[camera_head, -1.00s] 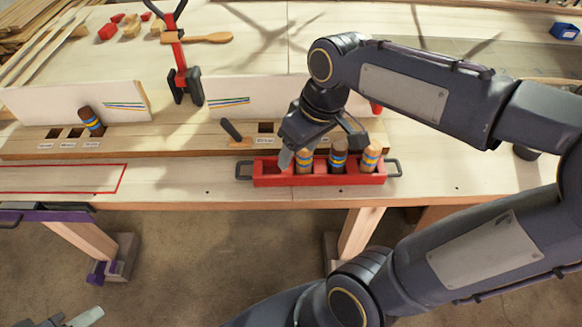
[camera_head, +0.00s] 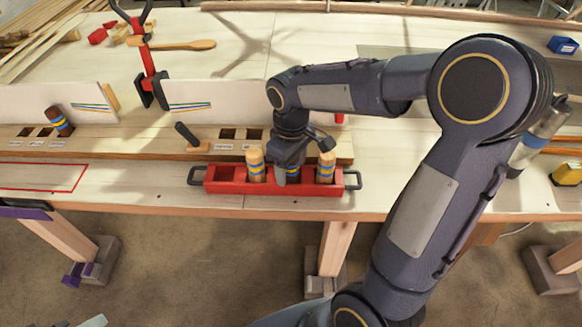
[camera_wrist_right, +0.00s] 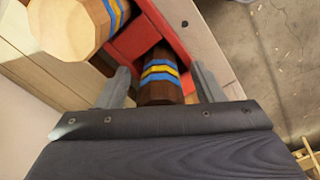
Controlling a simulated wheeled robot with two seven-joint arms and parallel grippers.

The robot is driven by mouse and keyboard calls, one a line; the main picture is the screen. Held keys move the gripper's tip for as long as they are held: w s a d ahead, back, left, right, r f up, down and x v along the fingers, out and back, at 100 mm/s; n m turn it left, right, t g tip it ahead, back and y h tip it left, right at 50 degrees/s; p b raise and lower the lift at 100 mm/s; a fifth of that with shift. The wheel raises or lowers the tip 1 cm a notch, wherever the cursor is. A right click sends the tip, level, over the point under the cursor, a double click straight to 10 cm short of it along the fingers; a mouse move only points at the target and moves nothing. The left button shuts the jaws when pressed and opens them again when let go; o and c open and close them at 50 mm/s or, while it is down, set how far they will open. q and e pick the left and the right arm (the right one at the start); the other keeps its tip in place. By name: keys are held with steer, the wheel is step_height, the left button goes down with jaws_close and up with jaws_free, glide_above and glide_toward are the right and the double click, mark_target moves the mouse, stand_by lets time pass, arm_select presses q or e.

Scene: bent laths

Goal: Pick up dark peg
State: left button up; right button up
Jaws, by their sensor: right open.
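The dark brown peg (camera_wrist_right: 160,84) with blue and yellow bands stands in the red tray. In the right wrist view it is between the two open fingers of my right gripper (camera_wrist_right: 162,86), with no clear grip on it. In the head view my right gripper (camera_head: 291,168) is over the middle of the red tray (camera_head: 225,187) and mostly hides this peg (camera_head: 293,175). A pale peg (camera_head: 255,166) stands to its left and a light brown peg (camera_head: 326,168) to its right. Only a tip of my left gripper (camera_head: 94,321) shows at the bottom left edge.
Behind the tray is a wooden board with square holes; a dark banded peg (camera_head: 59,121) leans in its left part. A dark-handled tool (camera_head: 188,135) stands near the middle. A red clamp (camera_head: 149,65) is farther back. A yellow object (camera_head: 567,174) lies at far right.

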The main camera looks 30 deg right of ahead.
steer(key=shift+c, duration=0.3)
steer(key=c, duration=1)
steer(key=shift+c, duration=0.2)
